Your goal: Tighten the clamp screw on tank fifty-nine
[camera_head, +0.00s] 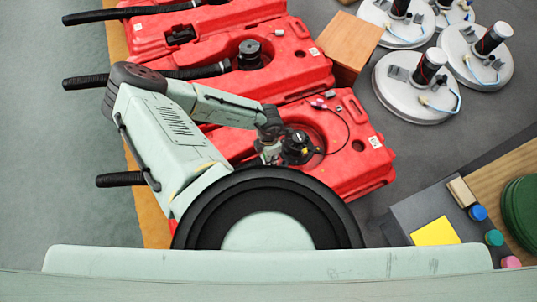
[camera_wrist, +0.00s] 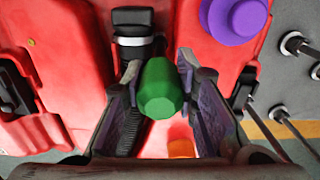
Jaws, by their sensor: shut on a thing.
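The nearest red tank (camera_head: 352,170) lies under my arm in the head view. Its white label (camera_head: 375,141) is too small to read surely. A black round fitting (camera_head: 297,148) stands in its recess. My gripper (camera_head: 268,153) is down beside that fitting, its fingertips partly hidden. In the wrist view my gripper (camera_wrist: 160,72) has one finger on each side of a green faceted knob (camera_wrist: 160,90), shut on it. A black ribbed hose (camera_wrist: 131,132) and its black fitting (camera_wrist: 133,38) are just behind and left of the knob. The knob hides any screw shaft.
More red tanks (camera_head: 290,72) with black hoses lie farther back. A purple cap (camera_wrist: 235,18) is close to the right finger. A wooden block (camera_head: 347,45) and several white round units (camera_head: 414,90) stand to the right. A grey tray (camera_head: 402,215) lies at the lower right.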

